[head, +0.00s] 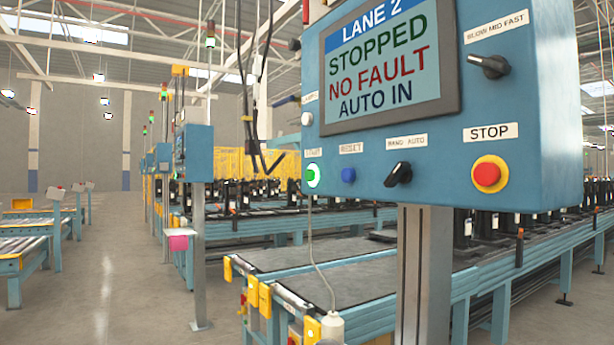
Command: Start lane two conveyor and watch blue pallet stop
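The lane two control box (350,200) fills the upper right of the head view on a grey post (423,270). Its screen (385,65) reads LANE 2, STOPPED, NO FAULT, AUTO IN. A green start button (313,175), which looks lit, sits at the lower left. To its right are a blue reset button (348,175), a black hand/auto selector (398,174) and a red stop button (487,174) on a yellow ring. A speed knob (489,66) is above. A conveyor (350,258) runs behind the post. I cannot make out a blue pallet. My gripper is not in view.
Dark units (500,228) line the conveyors behind. A white cord hangs below the box to a white fitting (332,326). Dark cable-like shapes (255,110) hang left of the box. Another blue box (194,152) stands on a post further left. The floor (110,285) at left is open.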

